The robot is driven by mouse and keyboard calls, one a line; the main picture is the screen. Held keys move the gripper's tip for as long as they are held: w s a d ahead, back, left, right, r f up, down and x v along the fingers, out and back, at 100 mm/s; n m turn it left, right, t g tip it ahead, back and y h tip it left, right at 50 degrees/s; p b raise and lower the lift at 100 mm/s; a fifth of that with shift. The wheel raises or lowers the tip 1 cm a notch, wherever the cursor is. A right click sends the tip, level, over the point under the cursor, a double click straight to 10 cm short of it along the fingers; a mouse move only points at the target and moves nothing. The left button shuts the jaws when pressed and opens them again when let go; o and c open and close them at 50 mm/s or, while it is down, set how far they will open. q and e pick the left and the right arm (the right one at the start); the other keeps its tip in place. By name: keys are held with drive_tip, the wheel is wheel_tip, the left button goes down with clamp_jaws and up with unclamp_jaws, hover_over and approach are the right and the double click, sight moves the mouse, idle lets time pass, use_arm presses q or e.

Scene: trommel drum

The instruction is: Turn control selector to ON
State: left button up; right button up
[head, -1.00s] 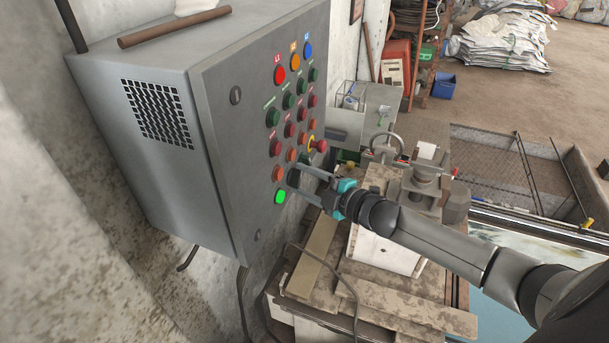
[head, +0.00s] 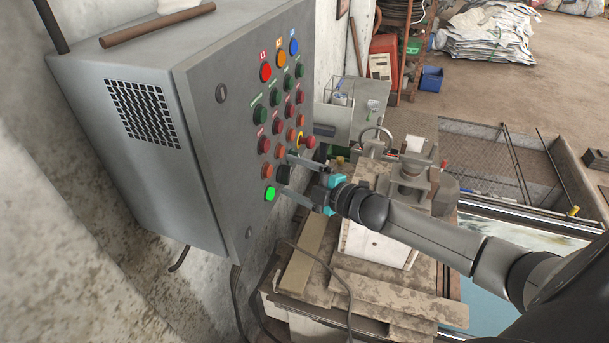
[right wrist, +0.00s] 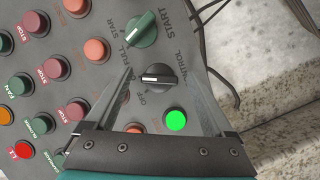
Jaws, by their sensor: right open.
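The control selector is a black round knob (right wrist: 157,76) with a white pointer line, next to the lettering CONTROL and OFF in the right wrist view. Its handle lies roughly level in that picture, with the white line toward the left. In the head view the knob (head: 284,174) shows low on the panel, above the lit green lamp. My right gripper (head: 284,174) is open, with one finger on each side of the knob. In the right wrist view its fingers (right wrist: 158,68) also straddle the knob, with gaps visible; contact is not apparent. My left gripper is out of view.
The lit green lamp (right wrist: 176,120) sits close to the knob. A green selector (right wrist: 145,28) lies just beyond the fingertips. Several push buttons and a red emergency stop (head: 309,142) crowd the grey cabinet (head: 215,140). A cluttered bench (head: 385,290) stands below my right arm.

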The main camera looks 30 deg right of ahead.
drive_tip(key=v, duration=1.5)
drive_tip(key=shift+p, duration=0.4)
drive_tip(key=shift+s+f, duration=0.1)
drive_tip(key=shift+f, duration=0.05)
drive_tip(key=s+a+f+m+g+h, duration=0.4)
drive_tip(key=f+m+h, duration=0.35)
drive_tip(key=m, duration=0.25)
drive_tip(key=s+a+m+g+y, duration=0.3)
drive_tip(key=s+a+m+g, duration=0.3)
drive_tip(key=s+a, duration=0.5)
wheel_tip(320, 180, down, 29)
drive_tip(key=s+n+g+b, duration=0.1)
drive_tip(key=s+g+b, duration=0.15)
drive_tip(key=b, duration=0.45)
drive_tip(key=s+d+f+b, duration=0.1)
drive_tip(key=s+f+b, duration=0.2)
drive_tip(key=s+f, duration=0.4)
drive_tip(key=s+d+f+g+b, duration=0.1)
drive_tip(key=s+f+b, duration=0.2)
drive_tip(key=s+f, duration=0.5)
wheel_tip(320, 180, down, 7)
drive_tip(key=shift+d+r+h+b, duration=0.15)
drive_tip(key=shift+d+h+b, duration=0.1)
drive_tip(key=shift+h+b, duration=0.2)
